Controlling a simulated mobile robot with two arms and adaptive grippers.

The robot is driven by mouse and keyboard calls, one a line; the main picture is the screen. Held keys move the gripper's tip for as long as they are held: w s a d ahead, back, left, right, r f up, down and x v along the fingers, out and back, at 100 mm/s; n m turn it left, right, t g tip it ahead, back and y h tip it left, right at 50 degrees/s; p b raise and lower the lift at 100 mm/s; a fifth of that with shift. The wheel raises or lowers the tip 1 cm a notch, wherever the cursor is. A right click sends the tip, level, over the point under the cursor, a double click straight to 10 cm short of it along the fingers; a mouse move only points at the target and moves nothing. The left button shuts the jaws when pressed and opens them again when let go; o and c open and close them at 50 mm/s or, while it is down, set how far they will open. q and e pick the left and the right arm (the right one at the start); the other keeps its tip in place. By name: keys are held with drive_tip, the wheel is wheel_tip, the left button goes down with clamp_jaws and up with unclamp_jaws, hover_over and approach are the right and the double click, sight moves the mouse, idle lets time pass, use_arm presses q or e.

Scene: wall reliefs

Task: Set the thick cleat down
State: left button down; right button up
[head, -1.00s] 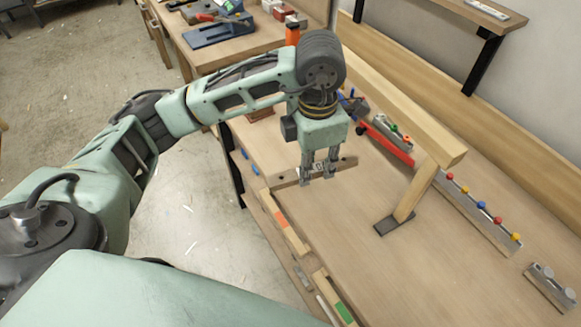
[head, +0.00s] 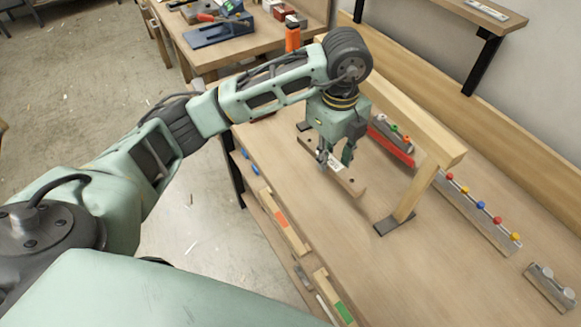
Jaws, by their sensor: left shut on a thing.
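My left gripper (head: 335,162) points down and is shut on the middle of the bar. The bar slants from upper left to lower right. I cannot tell whether its underside touches the bench top. My right gripper is not in view.
A wooden frame with a slanting post (head: 418,190) and dark foot stands right of the cleat. A rail with coloured knobs (head: 481,206) and a metal block (head: 549,284) lie further right. The bench front (head: 400,280) is clear. A red-edged tool lies behind.

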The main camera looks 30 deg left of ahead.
use_arm(q)
drive_tip(key=n, duration=0.3)
drive_tip(key=shift+w+d, duration=0.15)
drive_tip(key=shift+w, duration=0.15)
drive_tip(key=shift+f, duration=0.1)
drive_tip(key=p, duration=0.3)
hover_over(291, 168)
wheel_tip(291, 168, down, 7)
drive_tip(key=shift+s+r, duration=0.1)
wheel_tip(291, 168, down, 4)
drive_tip(key=shift+f+p, duration=0.1)
drive_tip(key=shift+p, duration=0.8)
drive_tip(key=c, duration=1.9)
unclamp_jaws()
drive_tip(key=shift+f, duration=0.15)
drive_tip(key=shift+c, duration=0.2)
drive_tip(key=o, duration=0.5)
drive_tip(key=shift+c, duration=0.2)
